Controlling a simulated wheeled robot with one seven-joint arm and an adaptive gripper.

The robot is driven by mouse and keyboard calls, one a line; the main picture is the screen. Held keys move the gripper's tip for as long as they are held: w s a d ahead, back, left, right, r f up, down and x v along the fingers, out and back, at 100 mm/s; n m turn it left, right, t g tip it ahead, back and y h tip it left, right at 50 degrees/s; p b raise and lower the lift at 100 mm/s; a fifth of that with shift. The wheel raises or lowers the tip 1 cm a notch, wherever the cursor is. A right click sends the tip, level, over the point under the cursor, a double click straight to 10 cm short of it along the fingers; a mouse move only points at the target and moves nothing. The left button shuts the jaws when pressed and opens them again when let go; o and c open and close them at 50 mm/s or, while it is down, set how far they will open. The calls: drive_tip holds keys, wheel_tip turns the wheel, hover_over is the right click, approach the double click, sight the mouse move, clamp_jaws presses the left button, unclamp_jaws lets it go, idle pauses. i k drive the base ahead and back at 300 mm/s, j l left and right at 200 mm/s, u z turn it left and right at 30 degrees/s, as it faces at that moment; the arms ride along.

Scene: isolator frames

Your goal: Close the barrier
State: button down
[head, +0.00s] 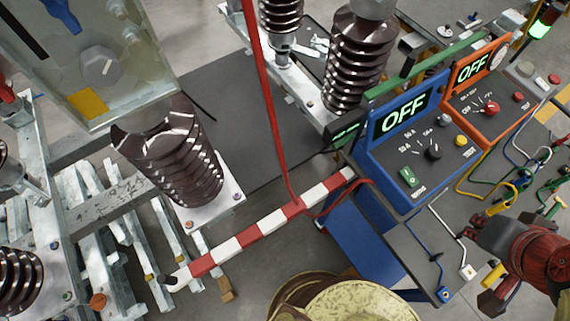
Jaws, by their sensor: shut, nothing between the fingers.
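The barrier (240,240) is a red-and-white striped bar. It runs slantwise from a pale end piece with dark tips (168,281) at the lower left up to the side of the blue control box (402,140). Its right end is beside that box, and I cannot tell whether it is latched there. My gripper is not in this view.
Brown ribbed insulators (172,165) on metal frames stand left and behind. An orange control box (480,90) stands right of the blue one; both displays read OFF. A yellowish round object (345,298) is at the bottom. A dark red reel (540,262) and cables crowd the right.

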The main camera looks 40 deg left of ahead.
sight(195, 269)
drive_tip(key=u, duration=2.05)
drive_tip(key=j+z, duration=0.1)
drive_tip(key=j, duration=0.25)
drive_tip(key=k+j, duration=0.15)
drive_tip(key=j, duration=0.2)
drive_tip(key=j+z, duration=0.15)
drive_tip(key=j, duration=0.2)
drive_tip(key=k, duration=0.05)
